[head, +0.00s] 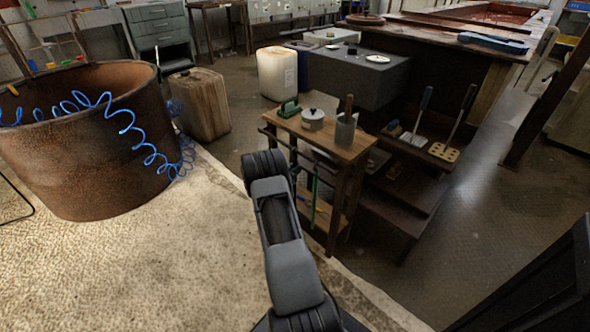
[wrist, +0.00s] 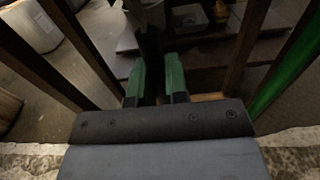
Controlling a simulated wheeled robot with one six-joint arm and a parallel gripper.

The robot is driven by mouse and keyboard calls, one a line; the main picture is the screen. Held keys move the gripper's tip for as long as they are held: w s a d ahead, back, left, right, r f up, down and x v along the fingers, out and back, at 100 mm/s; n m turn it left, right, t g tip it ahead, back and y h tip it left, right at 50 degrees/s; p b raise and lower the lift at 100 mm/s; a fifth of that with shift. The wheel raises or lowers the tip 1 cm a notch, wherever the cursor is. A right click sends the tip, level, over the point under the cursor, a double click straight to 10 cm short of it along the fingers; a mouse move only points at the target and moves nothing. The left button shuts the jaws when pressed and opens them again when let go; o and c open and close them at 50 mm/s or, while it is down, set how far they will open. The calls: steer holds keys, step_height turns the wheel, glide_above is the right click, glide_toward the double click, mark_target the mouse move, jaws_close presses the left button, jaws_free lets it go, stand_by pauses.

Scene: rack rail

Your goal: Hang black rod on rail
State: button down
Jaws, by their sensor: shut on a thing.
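My gripper (wrist: 157,80) shows in the wrist view with two green fingers. They are closed on a dark upright piece, the black rod (wrist: 151,48), which is hard to make out against the dark background. Its lower end is hidden. In the head view my arm hides the gripper and the rod. A dark bar that looks like the rail (head: 281,141) runs along the near side of a small wooden stand. A green rod (head: 314,196) hangs upright at that side, right of my arm. I cannot tell whether the black rod touches the rail.
A rusty drum (head: 85,150) with a blue coiled hose stands left. Floor is free at right.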

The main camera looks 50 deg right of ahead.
steer(key=shift+r, duration=0.25)
steer(key=shift+a+r+p, duration=0.2)
steer(key=shift+r+p, duration=0.25)
steer(key=shift+r, duration=0.2)
steer(key=shift+a+r+p, duration=0.45)
steer(key=shift+r+p, duration=0.05)
steer(key=shift+a, duration=0.15)
steer(key=a+p, duration=0.1)
steer(key=a, duration=0.5)
steer(key=shift+w+a, duration=0.3)
steer(key=shift+a, duration=0.05)
stand_by(0.4)
